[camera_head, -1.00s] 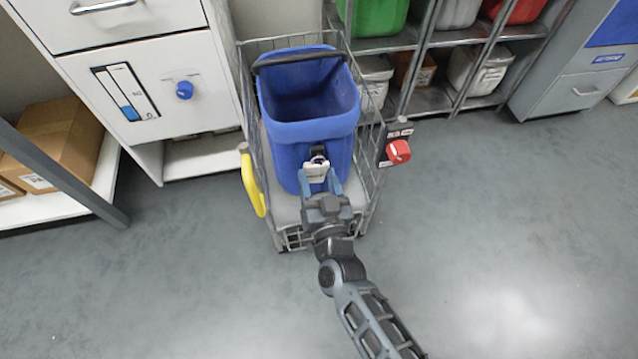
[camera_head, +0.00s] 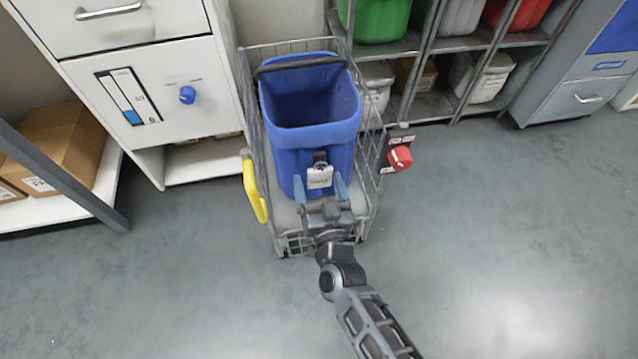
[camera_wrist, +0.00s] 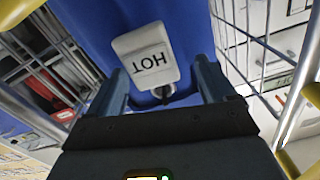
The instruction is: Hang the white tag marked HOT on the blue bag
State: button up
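The blue bag (camera_head: 312,145) is an open-topped, bin-like container standing upright in a wire cart. The white tag (camera_head: 320,178) is at the front of the bag, just below a small dark fitting (camera_head: 320,158). It appears to hang from that fitting, though the exact link is too small to tell. In the wrist view the tag (camera_wrist: 148,58) reads HOT upside down against the blue bag (camera_wrist: 85,25). My gripper (camera_head: 321,187) is open, with its blue fingers spread to either side of the tag. In the wrist view the fingers (camera_wrist: 163,90) show apart, with nothing gripped between them.
The wire cart (camera_head: 372,150) surrounds the bag, with a yellow handle (camera_head: 254,190) at left and a red knob (camera_head: 400,158) at right. White drawers (camera_head: 150,100) stand left, and shelves (camera_head: 440,48) with bins behind right. The floor (camera_head: 500,230) in front is clear.

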jog(key=shift+o, duration=0.2)
jog(key=p+v, duration=0.3)
jog(key=v, duration=0.4)
jog(key=shift+s, duration=0.4)
jog(key=shift+d, duration=0.15)
jog(key=s+d+r+g+h, duration=0.1)
jog(key=s+d+r, duration=0.3)
jog(key=s+d, duration=0.55)
jog(key=s+d+r+h, duration=0.1)
jog(key=s+d+r, duration=0.3)
jog(key=s+d, duration=0.55)
jog(key=s+d+r+g+h, duration=0.2)
jog(key=s+d+r+h, duration=0.1)
jog(key=s+r, duration=1.1)
notch_tip(320, 180, up, 24)
jog(key=w+p, duration=0.1)
jog(key=p, duration=2)
jog(key=shift+w+m+p, duration=0.35)
jog(key=shift+m+p, duration=0.05)
